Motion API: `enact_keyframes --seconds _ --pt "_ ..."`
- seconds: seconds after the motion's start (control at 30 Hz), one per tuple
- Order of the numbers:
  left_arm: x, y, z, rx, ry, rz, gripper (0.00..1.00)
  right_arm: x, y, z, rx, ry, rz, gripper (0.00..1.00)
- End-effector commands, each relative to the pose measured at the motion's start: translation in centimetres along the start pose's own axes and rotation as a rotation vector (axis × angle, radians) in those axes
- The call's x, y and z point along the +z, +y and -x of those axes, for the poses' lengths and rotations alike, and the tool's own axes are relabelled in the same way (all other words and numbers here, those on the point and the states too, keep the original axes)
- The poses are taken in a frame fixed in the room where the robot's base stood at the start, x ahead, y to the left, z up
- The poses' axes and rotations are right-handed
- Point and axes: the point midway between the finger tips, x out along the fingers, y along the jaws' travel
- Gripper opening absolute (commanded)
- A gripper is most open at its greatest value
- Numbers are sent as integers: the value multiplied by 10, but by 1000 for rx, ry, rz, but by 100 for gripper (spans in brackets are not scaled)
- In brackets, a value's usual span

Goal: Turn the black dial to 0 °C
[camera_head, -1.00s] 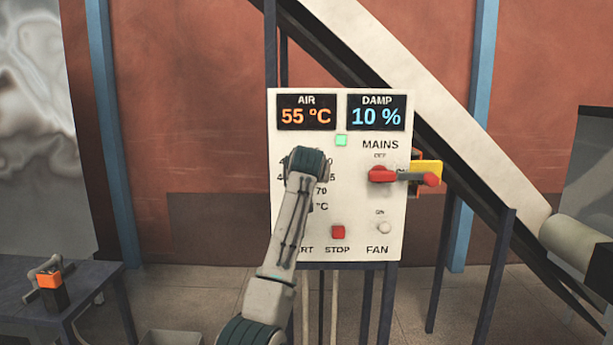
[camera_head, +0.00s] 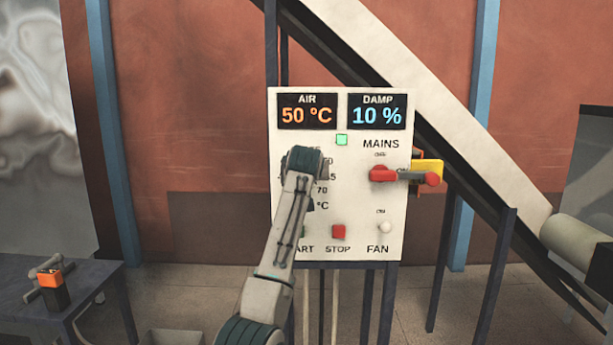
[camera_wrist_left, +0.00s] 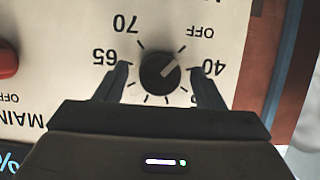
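The black dial (camera_wrist_left: 160,72) is on the white panel (camera_head: 346,221). In the left wrist view the panel appears upside down. Marks 65 and 70 also show; no 0 mark is visible, and part of the scale is hidden. My left gripper (camera_wrist_left: 163,86) is open, one finger on each side of the dial, with visible gaps to it. In the head view my left wrist hides the dial. My right gripper is not in view.
The AIR display (camera_head: 306,112) reads 50 °C and the DAMP display (camera_head: 376,112) 10 %. A red MAINS lever (camera_head: 383,174), a red STOP button (camera_head: 338,232) and a FAN switch (camera_head: 385,228) are on the panel right of my arm. A green lamp (camera_head: 341,140) is lit.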

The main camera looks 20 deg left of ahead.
Motion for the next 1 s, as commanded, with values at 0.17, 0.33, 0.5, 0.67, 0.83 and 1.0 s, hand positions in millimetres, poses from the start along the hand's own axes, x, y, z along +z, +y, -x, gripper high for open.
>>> enact_keyframes --seconds 0.17,0.33,0.5,0.67,0.83,1.0 --pt "1 0 2 0 -1 0 63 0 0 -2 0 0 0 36" --pt "3 0 20 1 3 1 63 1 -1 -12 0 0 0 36" --pt "4 0 55 1 3 2 63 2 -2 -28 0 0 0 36" --pt "3 1 85 2 2 2 63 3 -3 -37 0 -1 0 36" --pt "1 0 103 0 1 0 63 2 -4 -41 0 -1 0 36" --pt "1 0 108 -1 -2 0 63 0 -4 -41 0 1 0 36"
